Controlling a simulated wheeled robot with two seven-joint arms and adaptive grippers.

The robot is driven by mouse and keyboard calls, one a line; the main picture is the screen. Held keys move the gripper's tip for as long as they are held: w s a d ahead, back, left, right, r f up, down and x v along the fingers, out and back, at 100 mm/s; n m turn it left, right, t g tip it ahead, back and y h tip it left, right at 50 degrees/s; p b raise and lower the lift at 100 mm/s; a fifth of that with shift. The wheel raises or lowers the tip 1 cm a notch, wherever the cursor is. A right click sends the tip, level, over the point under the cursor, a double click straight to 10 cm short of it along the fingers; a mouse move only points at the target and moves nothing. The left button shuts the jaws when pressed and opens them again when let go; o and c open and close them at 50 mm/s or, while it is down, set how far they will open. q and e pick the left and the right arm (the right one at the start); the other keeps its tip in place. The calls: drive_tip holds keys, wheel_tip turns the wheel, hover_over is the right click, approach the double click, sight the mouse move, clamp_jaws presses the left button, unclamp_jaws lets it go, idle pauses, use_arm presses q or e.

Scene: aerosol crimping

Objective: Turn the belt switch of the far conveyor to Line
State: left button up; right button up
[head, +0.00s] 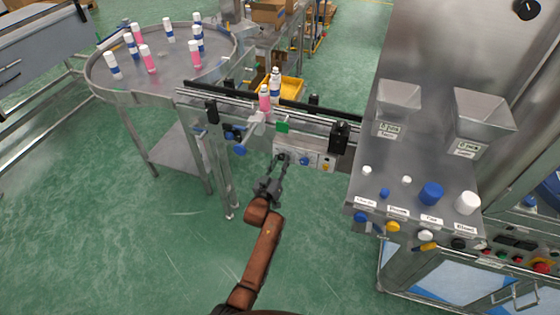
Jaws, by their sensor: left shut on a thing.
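A short conveyor (320,115) runs from the round table to the steel machine. A pale control box (314,152) hangs on its near side, with a blue button and a yellow one on its face. My left gripper (281,162) reaches up to the left end of this box. Its fingers are shut on what looks like the belt switch, a small dark knob. The fingers hide most of the knob, so its setting and any label cannot be read. My right gripper is not in view.
A round steel table (172,68) holds several bottles. The steel machine (415,185) at right carries hoppers, caps and knobs. Green floor (180,260) is clear around my arm.

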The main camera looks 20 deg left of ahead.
use_arm(q)
drive_tip(key=shift+a+r+m+p, duration=0.1)
drive_tip(key=shift+m+p, duration=0.1)
drive_tip(key=shift+m, duration=0.5)
drive_tip(key=shift+a+r+m+p, duration=0.1)
drive_tip(key=shift+m+p, duration=0.05)
drive_tip(key=shift+m, duration=0.55)
drive_tip(key=shift+d, duration=0.1)
drive_tip(key=o, duration=1.2)
drive_tip(key=shift+f, duration=0.1)
drive_tip(key=shift+c, duration=0.2)
drive_tip(key=shift+s, duration=0.1)
drive_tip(key=s, duration=1.2)
drive_tip(key=shift+a, duration=0.2)
drive_tip(key=shift+w, duration=0.1)
